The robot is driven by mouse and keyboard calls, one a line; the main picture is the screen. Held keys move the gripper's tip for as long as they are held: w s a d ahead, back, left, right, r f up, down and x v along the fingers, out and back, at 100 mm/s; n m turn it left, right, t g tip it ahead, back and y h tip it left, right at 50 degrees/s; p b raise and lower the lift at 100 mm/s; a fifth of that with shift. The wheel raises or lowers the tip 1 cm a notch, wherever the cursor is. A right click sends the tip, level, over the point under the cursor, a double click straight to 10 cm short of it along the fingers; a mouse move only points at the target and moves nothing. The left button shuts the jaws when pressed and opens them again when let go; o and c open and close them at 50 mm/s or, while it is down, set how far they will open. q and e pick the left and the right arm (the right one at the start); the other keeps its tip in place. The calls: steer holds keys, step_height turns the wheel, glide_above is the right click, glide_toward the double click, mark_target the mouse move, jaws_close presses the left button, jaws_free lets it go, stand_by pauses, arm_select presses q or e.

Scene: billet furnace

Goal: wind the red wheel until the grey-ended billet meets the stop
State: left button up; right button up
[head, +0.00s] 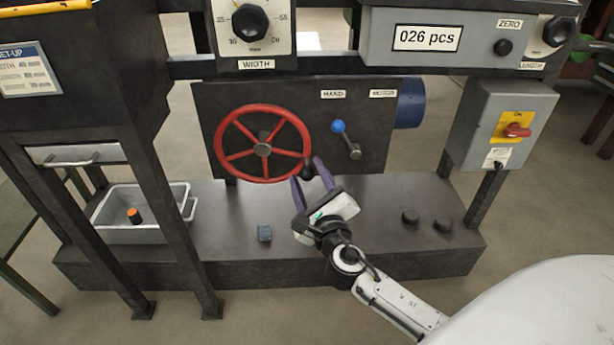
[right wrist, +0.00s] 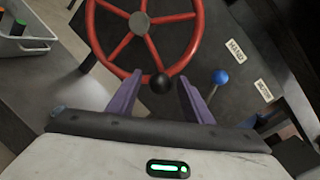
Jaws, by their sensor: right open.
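The red wheel (head: 263,150) stands upright on the front of a dark panel, with several spokes and a grey hub. Its black knob (right wrist: 160,84) is at the lower rim in the right wrist view, at the lower right in the head view. My right gripper (head: 308,173) is open, its two purple fingers on either side of the knob. Gaps show between knob and fingers in the wrist view; I cannot tell how deep the knob sits between them. My left gripper is not in view. I cannot make out the grey-ended billet or the stop.
A blue-knobbed lever (head: 339,128) is close right of the wheel. A grey tray (head: 150,236) holding an orange-topped piece stands left on the dark plinth. A blue-grey block (head: 264,233) and two black knobs (head: 410,216) are on the plinth. A switch box (head: 503,125) is at right.

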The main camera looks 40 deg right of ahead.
steer(key=shift+w+d, duration=0.2)
steer(key=shift+w, duration=0.35)
jaws_close()
steer(key=shift+f, duration=0.1)
